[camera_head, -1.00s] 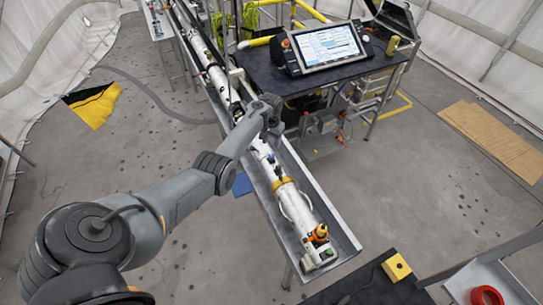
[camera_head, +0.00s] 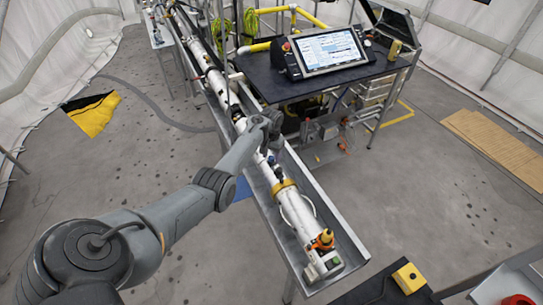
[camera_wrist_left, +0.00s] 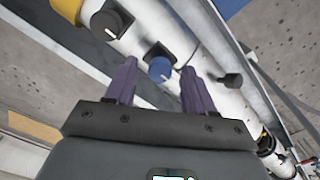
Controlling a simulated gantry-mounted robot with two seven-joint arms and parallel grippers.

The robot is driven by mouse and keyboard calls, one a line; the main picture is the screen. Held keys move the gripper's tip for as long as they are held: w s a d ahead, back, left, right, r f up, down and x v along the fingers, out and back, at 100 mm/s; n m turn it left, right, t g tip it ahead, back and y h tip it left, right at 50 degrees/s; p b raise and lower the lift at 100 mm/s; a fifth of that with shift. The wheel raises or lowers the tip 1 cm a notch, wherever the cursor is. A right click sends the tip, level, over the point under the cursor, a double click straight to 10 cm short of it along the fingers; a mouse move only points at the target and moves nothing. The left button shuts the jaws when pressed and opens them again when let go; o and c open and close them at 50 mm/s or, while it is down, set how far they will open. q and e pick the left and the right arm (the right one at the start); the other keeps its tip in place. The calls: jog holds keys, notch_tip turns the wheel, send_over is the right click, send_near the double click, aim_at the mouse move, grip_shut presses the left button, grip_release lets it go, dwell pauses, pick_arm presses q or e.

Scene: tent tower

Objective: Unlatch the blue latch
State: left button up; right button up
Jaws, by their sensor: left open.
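The blue latch (camera_wrist_left: 160,69) is a small round blue knob on the side of a long white tube (camera_wrist_left: 150,28). In the head view the blue latch (camera_head: 272,160) shows small on the tube, just below my left gripper (camera_head: 274,138). In the left wrist view my left gripper (camera_wrist_left: 157,72) is open. Its two purple fingers lie on either side of the blue latch in the picture, with nothing held between them. I cannot tell whether they touch it. A dark knob (camera_wrist_left: 108,22) sits on the tube to the upper left. My right gripper is out of view.
The tube lies in a long metal trough (camera_head: 345,235). A table (camera_head: 290,85) with a screen (camera_head: 328,50) stands behind. An orange fitting (camera_head: 322,240) and a yellow block (camera_head: 408,278) are at the near end. A dark peg (camera_wrist_left: 231,80) is right of the latch.

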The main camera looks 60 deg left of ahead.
pick_arm(q)
jog(key=shift+c, duration=0.5)
grip_shut()
